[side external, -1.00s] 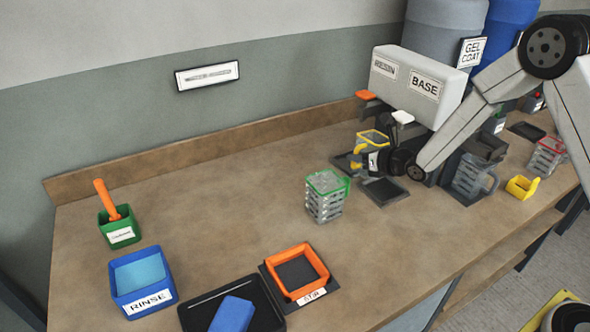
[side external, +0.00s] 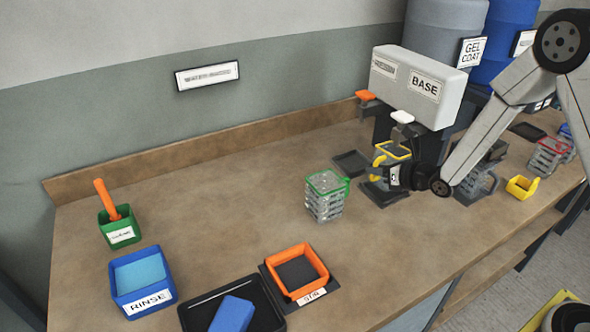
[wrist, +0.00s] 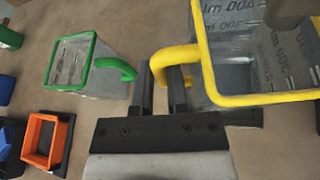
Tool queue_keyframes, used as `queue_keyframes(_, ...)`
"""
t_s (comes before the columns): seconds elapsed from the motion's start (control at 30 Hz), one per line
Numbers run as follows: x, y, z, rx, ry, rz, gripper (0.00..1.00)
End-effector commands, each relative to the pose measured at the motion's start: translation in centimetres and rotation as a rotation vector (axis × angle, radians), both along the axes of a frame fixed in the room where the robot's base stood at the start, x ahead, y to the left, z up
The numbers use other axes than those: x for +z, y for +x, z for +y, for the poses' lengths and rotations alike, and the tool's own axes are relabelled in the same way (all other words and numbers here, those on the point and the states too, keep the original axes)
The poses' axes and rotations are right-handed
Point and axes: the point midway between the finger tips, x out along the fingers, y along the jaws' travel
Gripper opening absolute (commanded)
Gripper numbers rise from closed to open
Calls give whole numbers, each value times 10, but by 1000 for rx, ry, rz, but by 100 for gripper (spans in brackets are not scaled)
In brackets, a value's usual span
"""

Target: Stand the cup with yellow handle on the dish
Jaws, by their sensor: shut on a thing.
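The clear cup with yellow rim and handle (side external: 394,150) is upright in front of the resin dispenser. My gripper (side external: 397,177) is shut on its yellow handle. In the wrist view the handle (wrist: 170,54) lies between the fingers (wrist: 162,75), and the cup's yellow rim (wrist: 262,98) is cut off at the right. An orange-rimmed square dish (side external: 322,272) labelled STIR sits on a dark mat at the front; it also shows in the wrist view (wrist: 32,158). I cannot tell whether the cup touches the dark pad below it.
A green-rimmed cup (side external: 326,203) stands left of my gripper. The dispenser (side external: 418,87) has an orange and a white tap above dark pads (side external: 350,163). A blue RINSE tub (side external: 143,305), black tray (side external: 193,312) and green pot (side external: 106,236) stand left. Bare bench lies between.

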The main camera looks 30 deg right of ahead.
Motion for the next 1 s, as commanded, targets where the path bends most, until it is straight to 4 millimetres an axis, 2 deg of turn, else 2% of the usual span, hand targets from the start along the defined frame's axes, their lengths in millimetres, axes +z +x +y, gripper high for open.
queue_keyframes(0.2, -17, 0, 0, 1, 0, 0, 0)
queue_keyframes(0.77, -23, 0, 0, 0, 0, 0, 0)
queue_keyframes(0.8, -23, 0, 0, 0, 0, 0, 24)
queue_keyframes(0.9, -23, 0, 0, 0, 0, 0, 53)
queue_keyframes(1.0, -23, 0, 0, 0, 0, 0, 53)
